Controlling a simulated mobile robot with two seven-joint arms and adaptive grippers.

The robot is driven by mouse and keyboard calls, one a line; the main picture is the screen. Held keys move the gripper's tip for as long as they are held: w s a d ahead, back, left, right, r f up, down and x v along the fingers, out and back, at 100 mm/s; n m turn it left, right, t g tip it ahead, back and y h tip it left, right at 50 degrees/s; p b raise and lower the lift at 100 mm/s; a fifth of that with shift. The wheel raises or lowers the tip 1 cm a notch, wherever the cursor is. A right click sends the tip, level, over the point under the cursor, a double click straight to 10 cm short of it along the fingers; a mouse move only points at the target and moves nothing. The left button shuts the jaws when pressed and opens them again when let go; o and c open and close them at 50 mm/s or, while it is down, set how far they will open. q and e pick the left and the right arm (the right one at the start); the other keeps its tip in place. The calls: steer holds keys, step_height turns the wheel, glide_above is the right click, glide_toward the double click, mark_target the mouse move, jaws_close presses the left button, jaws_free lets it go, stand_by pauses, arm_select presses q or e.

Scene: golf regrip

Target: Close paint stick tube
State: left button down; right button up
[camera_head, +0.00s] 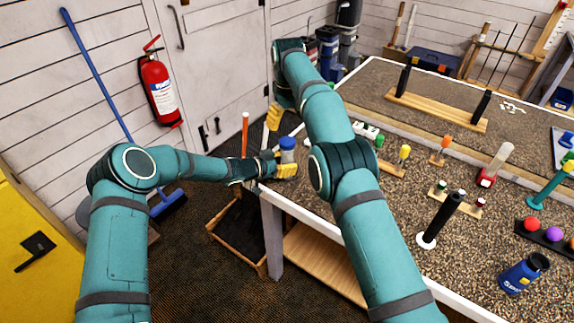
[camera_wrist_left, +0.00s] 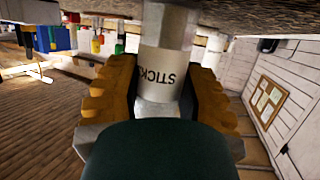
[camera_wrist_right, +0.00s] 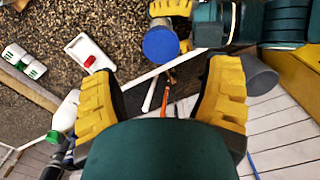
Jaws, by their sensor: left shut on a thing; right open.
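My left gripper (camera_head: 288,170) is shut on an upright tube with a blue round top (camera_head: 288,143), at the table's left edge. In the left wrist view the pale tube (camera_wrist_left: 163,65) carries the letters "STICKS" and sits between the two fingers. In the right wrist view the blue top (camera_wrist_right: 160,44) shows from above as a flat disc on the tube. Whether it is fully seated cannot be told. My right gripper (camera_head: 274,104) is open and empty, above and behind the tube. Its fingers (camera_wrist_right: 168,75) show spread apart in the right wrist view.
The speckled table (camera_head: 465,250) holds a black upright handle (camera_head: 440,220), a blue canister (camera_head: 523,272) and small stands with coloured pieces. A thin orange stick (camera_head: 245,133) rises beside the left gripper. A red extinguisher (camera_head: 160,90) hangs on the wall at left.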

mark_target(287, 141)
steer(key=shift+a+r, duration=0.1)
steer(key=shift+r, duration=0.15)
steer(key=shift+f, duration=0.1)
steer(key=shift+f, duration=3.9)
steer(key=c, duration=1.3)
steer(key=o, duration=1.3)
steer(key=shift+o, duration=0.2)
steer(key=shift+r, duration=3.75)
